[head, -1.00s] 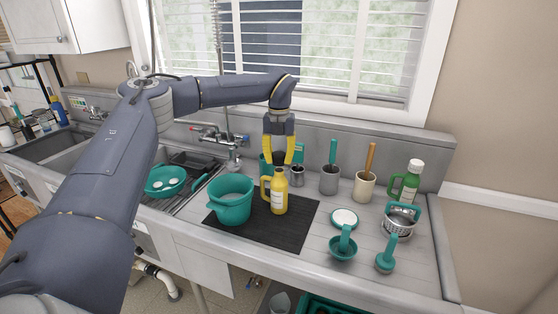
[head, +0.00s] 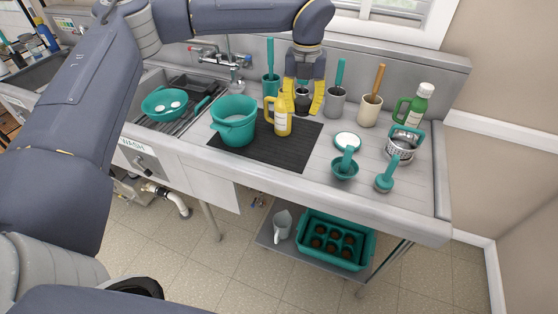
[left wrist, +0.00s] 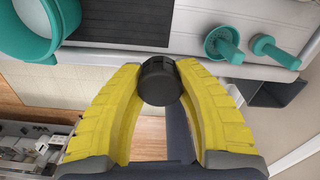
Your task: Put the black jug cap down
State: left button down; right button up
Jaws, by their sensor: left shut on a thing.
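The black jug cap (left wrist: 160,80) is a short dark round piece between the yellow fingertips of my left gripper (left wrist: 161,92) in the left wrist view. The gripper is shut on it. In the head view my left gripper (head: 301,108) is just right of and behind the yellow jug (head: 283,118), its fingers pointing down with something dark between them. I cannot tell how far the cap is from the counter. The yellow jug stands upright on the black ribbed mat (head: 262,150). My right gripper is not in view.
A teal pot (head: 234,122) stands left of the jug. Grey (head: 336,101) and cream (head: 369,110) utensil crocks stand right of the gripper, with a green jug (head: 413,106) beyond. A white-topped round item (head: 347,140) and a metal strainer (head: 401,145) are nearer. The mat's front is clear.

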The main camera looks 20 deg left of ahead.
pick_arm(q)
jog(key=shift+s+a, duration=0.2)
jog(key=shift+s, duration=0.05)
jog(key=shift+f+n, duration=0.3)
notch_tip(320, 180, down, 5)
send_over(297, 162)
notch_tip(297, 162, down, 9)
jog(key=shift+s+d+f, duration=0.1)
jog(key=shift+f, duration=2.6)
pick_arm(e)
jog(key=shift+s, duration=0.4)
pick_arm(q)
jog(key=shift+f, duration=0.15)
jog(key=c, duration=1)
grip_release()
